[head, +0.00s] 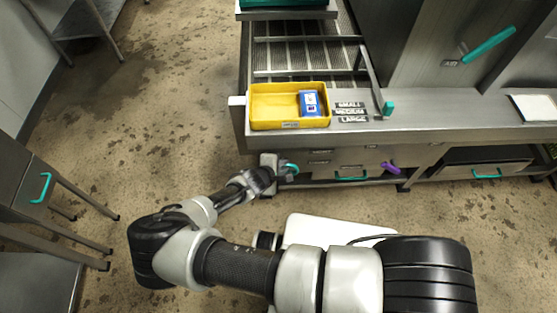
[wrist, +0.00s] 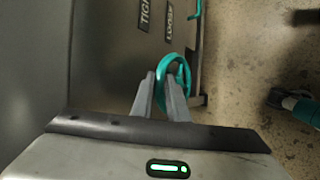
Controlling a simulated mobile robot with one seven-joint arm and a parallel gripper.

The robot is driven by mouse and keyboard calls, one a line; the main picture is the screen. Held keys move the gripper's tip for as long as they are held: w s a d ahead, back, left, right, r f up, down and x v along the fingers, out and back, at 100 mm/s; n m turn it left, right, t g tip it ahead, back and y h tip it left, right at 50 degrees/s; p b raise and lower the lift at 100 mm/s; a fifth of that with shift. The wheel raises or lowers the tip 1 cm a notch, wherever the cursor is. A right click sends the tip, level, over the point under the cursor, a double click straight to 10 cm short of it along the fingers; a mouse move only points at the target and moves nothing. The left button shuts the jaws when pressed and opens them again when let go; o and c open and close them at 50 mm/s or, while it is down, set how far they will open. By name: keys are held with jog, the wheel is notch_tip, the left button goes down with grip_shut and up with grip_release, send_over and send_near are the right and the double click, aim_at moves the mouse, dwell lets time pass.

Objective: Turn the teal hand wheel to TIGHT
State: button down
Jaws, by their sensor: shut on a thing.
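The teal hand wheel (wrist: 187,76) stands out from a grey metal panel in the wrist view. Its near rim lies at the tips of my gripper (wrist: 161,73), whose two grey fingers are shut on it. In the head view, my gripper (head: 281,170) is at the counter's front face, and only a small teal arc of the wheel (head: 292,167) shows beside it. A TIGHT label (wrist: 146,14) and a LOOSE label (wrist: 169,22) are on the panel beyond the wheel. I cannot tell where the wheel's pointer stands.
A yellow bin (head: 270,87) holding a blue box (head: 310,102) is on the counter above my gripper. A purple handle (head: 390,167) and a teal drawer handle (head: 350,178) are to the right along the front. The floor to the left is largely open.

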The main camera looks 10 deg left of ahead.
aim_at(293, 165)
jog(key=d+m+y+p, duration=0.1)
jog(key=w+d+g+y+p, duration=0.1)
jog(key=d+y, duration=0.1)
jog(key=shift+d+m+y, duration=0.2)
jog(key=shift+m+y, duration=0.1)
jog(key=shift+m, duration=0.1)
notch_tip(293, 165, down, 12)
jog(key=m+t+y+b, duration=0.3)
jog(key=m+y+b, duration=1)
jog(key=y+b, duration=0.7)
jog(key=shift+s+a+b, duration=0.25)
jog(key=shift+s+b, duration=0.1)
jog(key=shift+b, duration=2.25)
jog(key=shift+a, duration=0.1)
jog(key=c, duration=1.8)
grip_release()
jog(key=shift+o, duration=0.2)
jog(key=shift+w+t, duration=0.1)
jog(key=shift+t, duration=0.3)
